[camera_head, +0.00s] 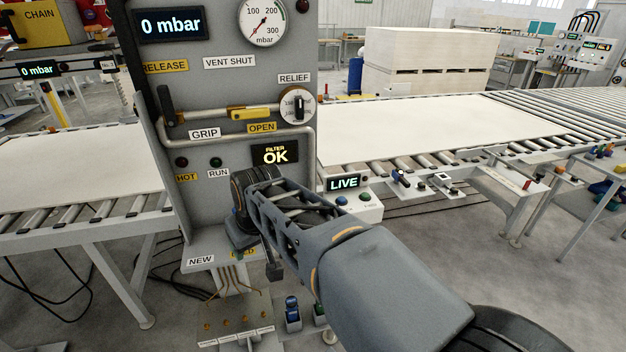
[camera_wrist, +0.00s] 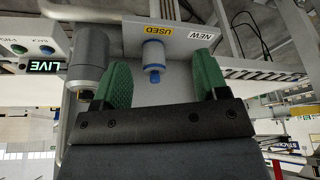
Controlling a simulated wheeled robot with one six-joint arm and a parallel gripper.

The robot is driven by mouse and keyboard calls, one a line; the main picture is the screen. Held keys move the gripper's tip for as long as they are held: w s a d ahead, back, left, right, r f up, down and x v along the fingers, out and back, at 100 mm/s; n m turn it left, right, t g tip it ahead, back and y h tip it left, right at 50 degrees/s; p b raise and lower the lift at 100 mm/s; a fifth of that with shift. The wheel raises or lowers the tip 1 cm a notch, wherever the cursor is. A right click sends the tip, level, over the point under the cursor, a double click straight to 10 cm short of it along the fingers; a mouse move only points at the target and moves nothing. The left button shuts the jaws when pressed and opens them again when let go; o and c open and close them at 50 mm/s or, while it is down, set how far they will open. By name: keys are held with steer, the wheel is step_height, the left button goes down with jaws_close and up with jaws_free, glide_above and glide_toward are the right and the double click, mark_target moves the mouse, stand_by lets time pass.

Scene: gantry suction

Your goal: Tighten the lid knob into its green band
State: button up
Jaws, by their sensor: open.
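My gripper (camera_wrist: 161,62) is open in the wrist view, its two green fingers spread with nothing held between them. A grey cylindrical housing (camera_wrist: 88,48) stands close beside the left finger and is partly covered by it. In the head view my arm reaches the lower panel and hides the housing; the fingers are not clear there.
The grey control panel (camera_head: 226,95) has a gauge, a grip lever (camera_head: 168,105) and a pipe. Its FILTER display (camera_head: 275,154) reads OK. A shelf below bears a NEW label (camera_head: 201,261). Roller conveyors with white boards (camera_head: 430,125) flank the panel.

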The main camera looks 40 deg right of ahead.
steer(key=w+d+r+m+p, duration=0.15)
steer(key=w+d+r, duration=0.3)
steer(key=d, duration=0.45)
steer(key=w+d+r+p, duration=0.25)
steer(key=d+r, duration=0.35)
steer(key=d, duration=0.3)
steer(key=shift+h, duration=0.4)
steer(key=x, duration=1.1)
steer(key=shift+w+d+f+p, duration=0.25)
steer(key=shift+w+d+p, duration=0.1)
steer(key=shift+w+p, duration=0.05)
steer(key=shift+w+f, duration=0.2)
steer(key=shift+f, duration=0.4)
steer(key=shift+c, duration=0.5)
steer(key=c, duration=0.8)
steer(key=shift+m+h+b, duration=0.35)
steer(key=shift+m+h, duration=0.05)
steer(key=shift+m, duration=0.85)
